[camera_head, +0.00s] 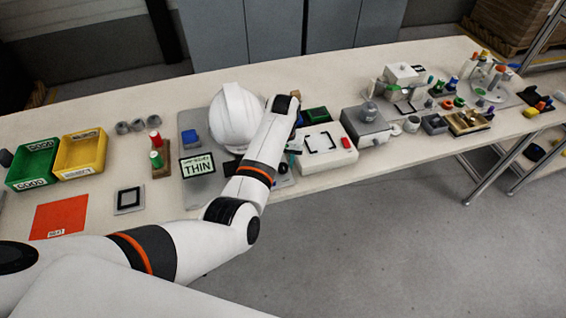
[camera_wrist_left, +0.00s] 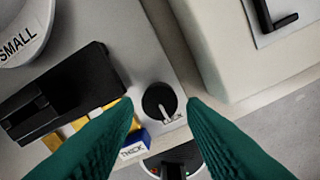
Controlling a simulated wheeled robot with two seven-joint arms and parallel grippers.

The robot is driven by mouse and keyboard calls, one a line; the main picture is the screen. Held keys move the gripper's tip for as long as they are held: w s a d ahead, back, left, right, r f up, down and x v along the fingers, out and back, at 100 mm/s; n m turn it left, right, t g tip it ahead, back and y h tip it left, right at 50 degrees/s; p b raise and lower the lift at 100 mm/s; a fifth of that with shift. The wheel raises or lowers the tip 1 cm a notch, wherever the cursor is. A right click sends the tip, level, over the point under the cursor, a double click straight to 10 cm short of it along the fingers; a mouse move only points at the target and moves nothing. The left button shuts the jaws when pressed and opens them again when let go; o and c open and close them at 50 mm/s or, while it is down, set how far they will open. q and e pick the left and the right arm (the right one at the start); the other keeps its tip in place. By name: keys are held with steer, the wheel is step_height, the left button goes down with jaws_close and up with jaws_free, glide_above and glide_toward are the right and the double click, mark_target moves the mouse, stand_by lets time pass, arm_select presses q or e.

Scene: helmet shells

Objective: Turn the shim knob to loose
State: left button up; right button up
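The shim knob (camera_wrist_left: 160,101) is a round black dial with a white pointer, on the grey plate near its edge in the left wrist view. Its pointer is directed down in the picture, toward a small printed label that I cannot read surely. My left gripper (camera_wrist_left: 163,108) has its two green fingers apart, one on each side of the knob. I cannot tell whether they touch it. In the head view my left arm reaches over the plate and hides the knob; the gripper (camera_head: 294,142) shows only in part. My right gripper is not in view.
A sign (camera_head: 197,166) reads THIN. A black block (camera_wrist_left: 58,92) with yellow strips and a blue THICK piece (camera_wrist_left: 134,144) lies close by. A white box (camera_head: 325,148) stands to the right.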

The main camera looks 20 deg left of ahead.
mark_target(283, 168)
arm_select(q)
steer(key=shift+f, duration=1.25)
steer(key=c, duration=0.7)
